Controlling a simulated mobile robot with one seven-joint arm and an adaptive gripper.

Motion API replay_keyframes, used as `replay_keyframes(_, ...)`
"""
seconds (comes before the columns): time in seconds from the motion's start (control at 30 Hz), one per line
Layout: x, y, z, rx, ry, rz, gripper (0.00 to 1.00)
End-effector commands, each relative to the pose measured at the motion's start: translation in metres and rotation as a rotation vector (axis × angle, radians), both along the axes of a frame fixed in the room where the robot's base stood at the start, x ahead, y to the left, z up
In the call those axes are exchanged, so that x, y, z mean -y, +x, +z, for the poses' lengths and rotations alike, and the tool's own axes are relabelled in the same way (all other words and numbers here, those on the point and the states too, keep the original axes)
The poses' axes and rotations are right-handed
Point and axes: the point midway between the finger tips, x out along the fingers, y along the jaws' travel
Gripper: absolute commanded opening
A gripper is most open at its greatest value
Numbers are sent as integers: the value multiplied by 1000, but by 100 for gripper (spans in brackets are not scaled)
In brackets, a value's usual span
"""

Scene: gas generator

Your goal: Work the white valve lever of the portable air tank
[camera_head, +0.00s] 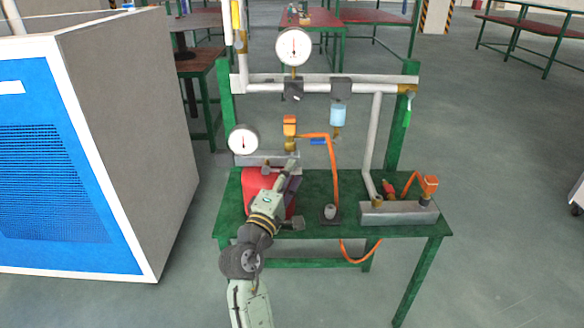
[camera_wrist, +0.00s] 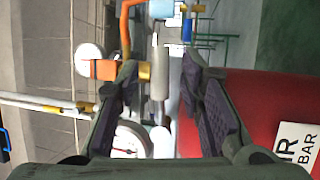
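The red air tank (camera_head: 252,181) lies on the green table, partly covered by my arm. In the wrist view the red tank (camera_wrist: 265,115) fills the right side, with a white label showing letters and "BAR". A round white gauge (camera_head: 243,140) stands above the tank's left end, and it also shows in the wrist view (camera_wrist: 129,142). A small white piece (camera_wrist: 162,142) shows between my fingers in the wrist view; I cannot tell surely whether it is the valve lever. My gripper (camera_head: 293,172) is over the tank. Its fingers (camera_wrist: 160,72) are spread, with nothing clearly held.
An orange-handled valve (camera_head: 289,126) and orange hose (camera_head: 334,170) are just beyond my gripper. A pipe frame with a gauge (camera_head: 293,47) rises behind. A grey block (camera_head: 398,213) sits on the table's right (camera_head: 405,230). A blue-and-grey cabinet (camera_head: 130,130) stands left.

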Motion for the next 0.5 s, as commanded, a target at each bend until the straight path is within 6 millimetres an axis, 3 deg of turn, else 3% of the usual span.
replay_keyframes(0.2,7,16,4,0,1,0,35)
replay_keyframes(0.5,7,18,4,0,1,1,34)
